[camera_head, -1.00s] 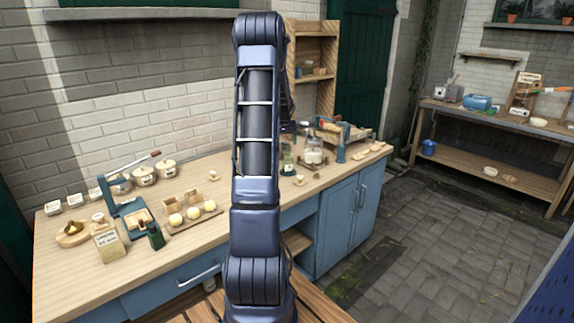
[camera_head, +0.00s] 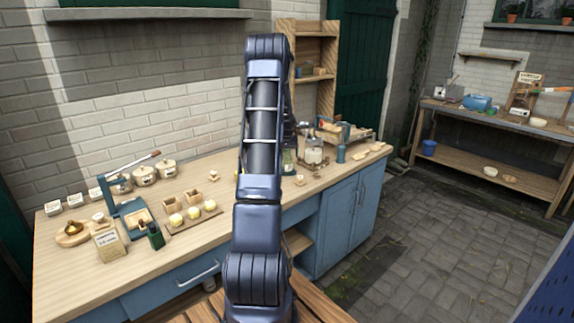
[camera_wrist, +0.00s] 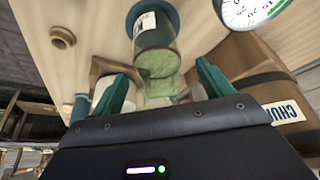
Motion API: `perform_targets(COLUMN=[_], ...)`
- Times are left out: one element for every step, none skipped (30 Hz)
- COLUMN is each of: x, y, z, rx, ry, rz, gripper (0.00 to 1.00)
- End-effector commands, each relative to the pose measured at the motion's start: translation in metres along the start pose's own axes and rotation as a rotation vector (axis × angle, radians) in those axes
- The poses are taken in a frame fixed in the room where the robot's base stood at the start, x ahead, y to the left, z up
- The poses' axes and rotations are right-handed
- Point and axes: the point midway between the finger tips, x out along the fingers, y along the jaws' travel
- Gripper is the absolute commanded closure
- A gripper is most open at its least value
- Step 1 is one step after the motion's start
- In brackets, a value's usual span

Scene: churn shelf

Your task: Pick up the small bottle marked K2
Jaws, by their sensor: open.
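In the wrist view my gripper (camera_wrist: 162,76) is open, with one teal finger on each side. A small green glass bottle (camera_wrist: 155,62) shows beyond and between the fingers, its narrower part toward me. It has a pale label whose marking I cannot read, so I cannot confirm K2. No finger visibly closes on it. In the head view a greenish bottle (camera_head: 288,161) stands on the bench just right of my arm, partly hidden by it; it may be the same one. My gripper is hidden behind my arm there.
A glass jar (camera_head: 313,154) stands right of my arm. A lever press (camera_head: 128,205) and dough balls (camera_head: 193,213) occupy the bench's left.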

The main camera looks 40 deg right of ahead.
Motion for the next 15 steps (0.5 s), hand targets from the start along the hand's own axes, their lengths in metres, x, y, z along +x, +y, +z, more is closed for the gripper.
perform_targets(x=[0.007, 0.011, 0.014, 0.016, 0.017, 0.018, 0.018, 0.017, 0.017, 0.017, 0.017, 0.017, 0.017, 0.017, 0.017], y=[0.000, 0.000, 0.000, 0.000, 0.000, 0.000, 0.000, 0.000, 0.000, 0.000, 0.000, 0.000, 0.000, 0.000, 0.000], z=[0.001, 0.001, 0.001, 0.001, 0.000, 0.000, 0.000, 0.000, 0.000, 0.000, 0.000, 0.000, 0.000, 0.000, 0.000], rx=[0.000, 0.000, 0.000, 0.000, 0.000, 0.000, 0.000, 0.000, 0.000, 0.000, 0.000, 0.000, 0.000, 0.000, 0.000], ry=[-0.002, -0.002, -0.001, -0.001, 0.000, 0.000, 0.000, 0.001, 0.000, 0.000, 0.000, 0.000, 0.000, 0.000, 0.000], rz=[0.000, 0.000, 0.000, 0.000, 0.000, 0.000, 0.000, 0.000, 0.000, 0.000, 0.000, 0.000, 0.000, 0.000, 0.000], gripper=[0.21, 0.21, 0.21, 0.21, 0.21, 0.21, 0.21, 0.21, 0.21, 0.21, 0.21, 0.29, 0.35, 0.41, 0.49])
